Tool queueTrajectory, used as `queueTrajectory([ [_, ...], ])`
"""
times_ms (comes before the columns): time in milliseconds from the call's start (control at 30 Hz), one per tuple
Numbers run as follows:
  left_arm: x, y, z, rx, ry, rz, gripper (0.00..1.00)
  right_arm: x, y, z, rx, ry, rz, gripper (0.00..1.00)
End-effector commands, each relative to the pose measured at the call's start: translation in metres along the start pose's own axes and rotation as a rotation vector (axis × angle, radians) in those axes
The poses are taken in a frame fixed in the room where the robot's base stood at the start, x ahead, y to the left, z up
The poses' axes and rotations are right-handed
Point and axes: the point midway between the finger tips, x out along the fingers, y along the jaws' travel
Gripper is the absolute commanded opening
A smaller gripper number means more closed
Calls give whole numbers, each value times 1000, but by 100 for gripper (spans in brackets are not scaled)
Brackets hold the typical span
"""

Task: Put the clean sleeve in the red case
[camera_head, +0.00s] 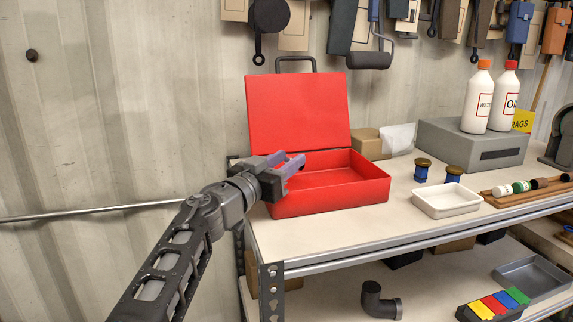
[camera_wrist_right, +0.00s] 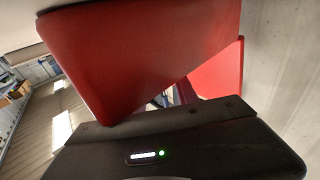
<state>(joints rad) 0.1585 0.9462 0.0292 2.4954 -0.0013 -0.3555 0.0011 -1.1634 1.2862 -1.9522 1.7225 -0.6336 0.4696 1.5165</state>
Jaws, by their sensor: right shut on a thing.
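The red case (camera_head: 330,197) stands on the bench with its lid (camera_head: 298,112) raised at the back; the part of its inside that shows looks empty. My right gripper (camera_head: 294,163) is at the case's left end, with its fingers at the left wall. It appears shut on that wall; I see no other thing in it. The wrist view shows large red panels of the case (camera_wrist_right: 135,50) close to the gripper. Two small blue cylinders with brass-coloured tops (camera_head: 422,171) stand right of the case. I cannot tell which thing is the clean sleeve. My left gripper is not in view.
A white tray (camera_head: 446,212) and a wooden rack (camera_head: 520,199) with small cylindrical things are at the right. A grey box (camera_head: 440,146) bearing two white bottles (camera_head: 478,100) stands behind. Bare bench lies in front of the case. Tools hang on the wall.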

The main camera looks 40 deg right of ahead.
Motion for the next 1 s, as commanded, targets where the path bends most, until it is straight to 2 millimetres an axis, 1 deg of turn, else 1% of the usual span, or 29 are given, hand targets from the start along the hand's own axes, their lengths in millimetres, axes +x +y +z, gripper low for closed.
queueTrajectory([
  [33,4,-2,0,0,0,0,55,0,1,14,0,-17,6,0],
  [200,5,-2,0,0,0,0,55,0,2,16,1,-19,9,0],
  [233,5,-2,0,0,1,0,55,0,2,17,1,-20,10,37],
  [500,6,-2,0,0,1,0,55,0,2,18,2,-20,12,58],
  [833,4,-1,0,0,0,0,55,0,2,16,2,-19,12,58],
  [1000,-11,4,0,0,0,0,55,1,2,4,1,-19,12,58],
])
